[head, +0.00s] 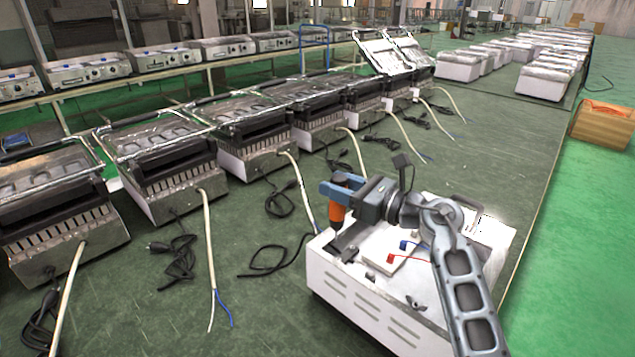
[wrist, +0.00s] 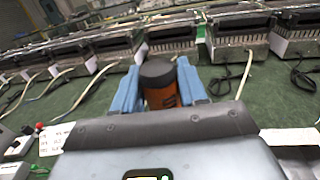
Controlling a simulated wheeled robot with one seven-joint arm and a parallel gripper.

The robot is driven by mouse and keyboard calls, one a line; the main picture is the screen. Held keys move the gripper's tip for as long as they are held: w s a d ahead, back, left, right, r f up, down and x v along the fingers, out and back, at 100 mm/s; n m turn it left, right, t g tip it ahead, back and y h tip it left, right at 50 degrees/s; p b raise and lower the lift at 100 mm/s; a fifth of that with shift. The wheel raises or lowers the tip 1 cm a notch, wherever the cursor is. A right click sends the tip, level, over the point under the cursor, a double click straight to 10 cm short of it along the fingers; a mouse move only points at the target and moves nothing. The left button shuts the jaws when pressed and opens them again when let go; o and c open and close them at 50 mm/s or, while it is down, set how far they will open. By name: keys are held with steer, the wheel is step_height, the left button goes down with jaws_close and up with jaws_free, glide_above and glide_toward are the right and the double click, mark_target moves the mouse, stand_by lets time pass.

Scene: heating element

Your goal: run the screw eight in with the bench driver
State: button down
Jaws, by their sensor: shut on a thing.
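My gripper (head: 338,190) is shut on the bench driver (head: 337,214), an orange tool with a dark top. In the head view the driver hangs upright from the blue fingers over the left rear part of the white unit (head: 365,301). In the wrist view its dark cap and orange body (wrist: 160,84) sit between the two blue fingers (wrist: 160,88). The driver's tip is close to the unit's top; I cannot tell whether it touches. Screw eight cannot be made out.
On the unit's top are a pale block with red and blue leads (head: 385,260) and small dark parts. A row of grills (head: 160,170) with trailing cables stands behind and to the left. Green floor is open on the right.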

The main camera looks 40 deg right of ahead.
mark_target(341, 212)
steer(key=shift+s+d, duration=0.3)
steer(key=shift+d, duration=0.05)
steer(key=shift+r, duration=0.1)
steer(key=shift+f+b, duration=1.9)
steer(key=shift+f, duration=0.75)
steer(key=shift+f+b, duration=0.3)
steer(key=shift+f, duration=0.55)
stand_by(0.6)
steer(key=shift+r+p, duration=2.3)
steer(key=shift+r, duration=0.3)
